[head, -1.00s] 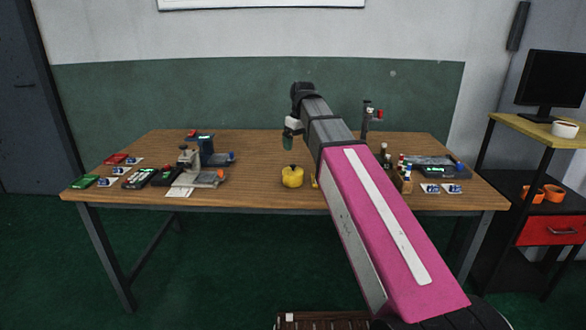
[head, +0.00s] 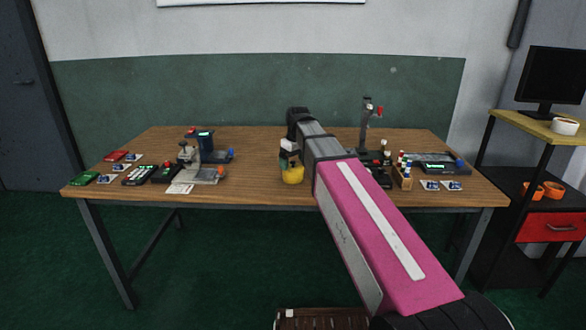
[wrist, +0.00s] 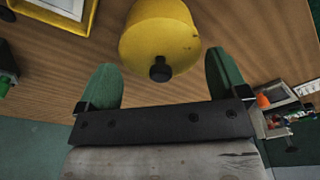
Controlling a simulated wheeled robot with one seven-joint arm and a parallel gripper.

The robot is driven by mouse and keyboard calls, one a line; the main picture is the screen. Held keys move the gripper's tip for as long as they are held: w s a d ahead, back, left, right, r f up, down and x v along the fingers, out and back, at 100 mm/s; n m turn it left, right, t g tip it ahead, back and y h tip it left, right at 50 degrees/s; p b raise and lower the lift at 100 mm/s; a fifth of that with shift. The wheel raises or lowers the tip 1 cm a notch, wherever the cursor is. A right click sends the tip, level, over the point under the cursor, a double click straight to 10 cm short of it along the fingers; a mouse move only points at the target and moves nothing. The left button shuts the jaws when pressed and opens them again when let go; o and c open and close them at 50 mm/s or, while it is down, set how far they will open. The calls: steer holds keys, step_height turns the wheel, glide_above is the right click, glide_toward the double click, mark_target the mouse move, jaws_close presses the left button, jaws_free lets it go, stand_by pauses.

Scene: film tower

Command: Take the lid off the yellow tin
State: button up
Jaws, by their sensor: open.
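The yellow tin (head: 292,175) stands on the wooden table near its front edge, partly hidden by my gripper in the head view. My gripper (wrist: 163,88) is open, with one green finger on each side of the knob's line.
A grey-and-blue device (head: 205,160) stands left of the tin on the table (head: 250,192). Small coloured boxes lie farther left. A wooden rack of small bottles (head: 403,178) and a stand with a red knob (head: 365,125) are to the right. The table between device and tin is clear.

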steer(key=shift+f, duration=0.4)
steer(key=c, duration=1.1)
steer(key=shift+r, duration=0.1)
